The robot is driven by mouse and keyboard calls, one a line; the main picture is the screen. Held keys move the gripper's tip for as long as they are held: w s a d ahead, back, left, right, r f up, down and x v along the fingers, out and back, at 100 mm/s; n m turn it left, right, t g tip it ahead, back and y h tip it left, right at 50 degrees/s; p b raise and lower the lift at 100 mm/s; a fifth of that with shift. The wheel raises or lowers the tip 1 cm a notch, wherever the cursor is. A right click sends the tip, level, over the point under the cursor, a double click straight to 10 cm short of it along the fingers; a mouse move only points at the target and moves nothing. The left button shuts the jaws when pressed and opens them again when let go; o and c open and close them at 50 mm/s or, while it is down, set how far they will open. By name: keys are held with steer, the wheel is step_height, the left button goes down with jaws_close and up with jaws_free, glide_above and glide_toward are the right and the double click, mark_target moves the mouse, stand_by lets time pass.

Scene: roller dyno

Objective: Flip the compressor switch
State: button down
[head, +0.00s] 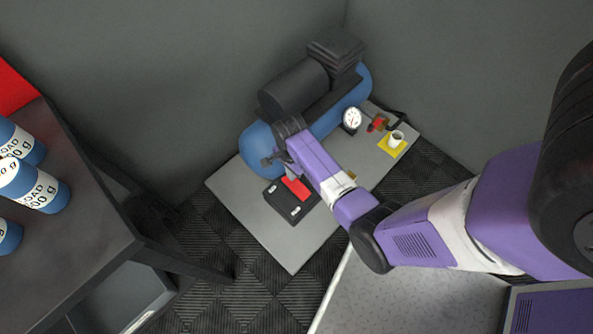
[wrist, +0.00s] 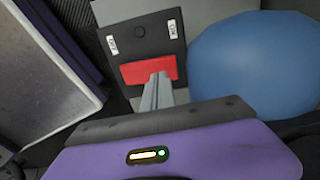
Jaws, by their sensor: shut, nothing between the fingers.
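The compressor (head: 300,100) has a blue tank and a black motor, and stands on a grey platform against the walls. Its switch is a red rocker (head: 296,186) on a black box (head: 281,206) in front of the tank. In the wrist view the red rocker (wrist: 150,69) sits on the black box (wrist: 146,40), with two small white labels at the box's far end. My gripper (wrist: 160,78) is shut and empty, its fingertips over the near edge of the rocker. I cannot tell if they touch it. In the head view my gripper (head: 284,170) is beside the rocker.
A dark bench (head: 75,190) with blue-and-white load cans (head: 35,190) stands at the left.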

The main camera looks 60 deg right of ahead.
steer(key=shift+f+b, duration=1.2)
steer(key=shift+f, duration=0.7)
stand_by(0.8)
steer(key=shift+r, duration=0.1)
step_height(320, 180, up, 7)
steer(key=p, duration=0.7)
steer(key=shift+p, duration=0.4)
stand_by(0.4)
